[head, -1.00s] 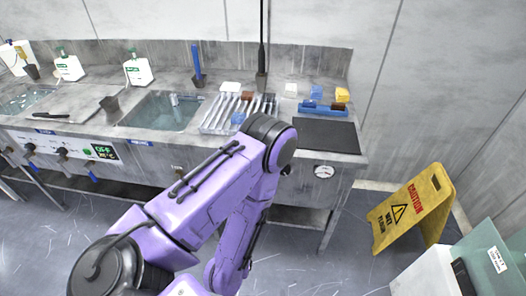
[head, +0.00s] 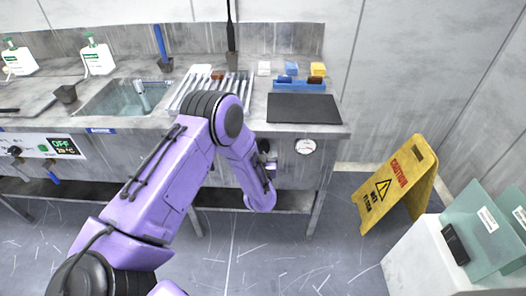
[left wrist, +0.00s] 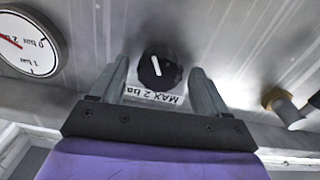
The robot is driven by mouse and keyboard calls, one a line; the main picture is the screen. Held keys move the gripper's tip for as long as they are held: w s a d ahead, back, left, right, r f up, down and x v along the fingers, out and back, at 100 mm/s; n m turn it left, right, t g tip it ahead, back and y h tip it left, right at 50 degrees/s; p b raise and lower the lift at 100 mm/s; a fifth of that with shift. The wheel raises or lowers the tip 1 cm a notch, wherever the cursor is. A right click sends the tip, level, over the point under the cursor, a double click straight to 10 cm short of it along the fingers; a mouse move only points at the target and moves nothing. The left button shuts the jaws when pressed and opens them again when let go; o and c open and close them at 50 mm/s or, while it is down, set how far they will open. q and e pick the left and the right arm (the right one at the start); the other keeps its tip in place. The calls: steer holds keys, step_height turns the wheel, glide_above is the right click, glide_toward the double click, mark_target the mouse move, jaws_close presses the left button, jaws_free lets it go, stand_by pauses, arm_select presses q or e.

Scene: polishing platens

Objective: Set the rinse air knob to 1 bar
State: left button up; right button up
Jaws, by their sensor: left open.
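The black rinse air knob (left wrist: 158,68) with a white pointer line is on the sink unit's metal front in the left wrist view. A label reading MAX 2 bar (left wrist: 152,96) is beside it, upside down in this view. My left gripper (left wrist: 160,69) is open, one finger on each side of the knob, with gaps showing; I see no grip on it. A round gauge (left wrist: 30,42) with a red needle is at the left, cut by the frame edge; its reading is unclear. The gauge also shows in the head view (head: 305,147), right of my left forearm.
A brass fitting with a pale pipe (left wrist: 287,106) is right of the knob in the left wrist view. In the head view, a black mat (head: 303,108) lies on the counter above the gauge. A yellow caution sign (head: 398,187) stands on the floor at the right.

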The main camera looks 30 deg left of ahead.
arm_select(q)
steer(key=c, duration=1)
steer(key=shift+c, duration=0.2)
